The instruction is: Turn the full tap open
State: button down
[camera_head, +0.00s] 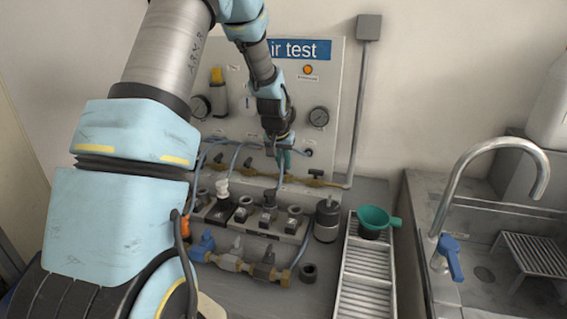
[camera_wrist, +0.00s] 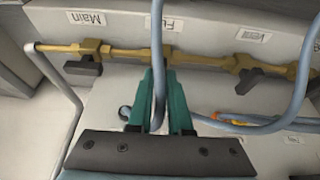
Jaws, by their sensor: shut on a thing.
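My gripper (camera_wrist: 161,74) has teal fingers closed at the middle of the brass pipe (camera_wrist: 205,59), below a label starting with "F" (camera_wrist: 170,24), partly covered by a hose. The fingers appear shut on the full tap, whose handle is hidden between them. In the head view my gripper (camera_head: 284,160) is at the pipe low on the "Air test" panel (camera_head: 338,70). A dark-handled tap under the "Main" label (camera_wrist: 83,67) is on the left, and another dark-handled tap (camera_wrist: 249,78) is on the right, both apart from my fingers.
A blue-grey hose (camera_wrist: 158,60) runs across the fingers; another (camera_wrist: 270,127) curves to the right. Below the panel are a row of fittings (camera_head: 245,208), a brass manifold with a blue tap (camera_head: 240,264), a drain rack (camera_head: 367,285) with a green funnel (camera_head: 374,217), and a sink faucet (camera_head: 470,160).

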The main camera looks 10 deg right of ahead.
jog(key=shift+d+n+b, duration=0.1)
jog(key=shift+n+b, duration=0.25)
jog(key=shift+n, duration=0.05)
jog(key=shift+s+d+f+n+y+b, duration=0.15)
jog(key=shift+n+y+b, duration=0.4)
jog(key=shift+n, duration=0.45)
jog(key=n, duration=0.1)
jog(key=n+y, duration=0.1)
jog(key=n, duration=0.1)
jog(key=n+y+p, duration=0.1)
jog(key=n, duration=0.1)
jog(key=shift+d+r, duration=0.2)
jog(key=shift+d, duration=0.05)
jog(key=n+y+p, duration=0.1)
jog(key=n, duration=0.4)
jog(key=shift+d+y+p, duration=0.15)
jog(key=shift+y+p, duration=0.2)
jog(key=n, duration=0.1)
jog(key=n+g+y, duration=0.1)
jog(key=n, duration=0.1)
jog(key=n+p, duration=0.1)
jog(key=n, duration=0.1)
jog(key=shift+w+d+g, duration=0.15)
jog(key=shift+w+g, duration=0.15)
jog(key=shift+w, duration=0.05)
jog(key=shift+f, duration=0.1)
jog(key=c, duration=0.8)
grip_release()
jog(key=shift+c, duration=0.2)
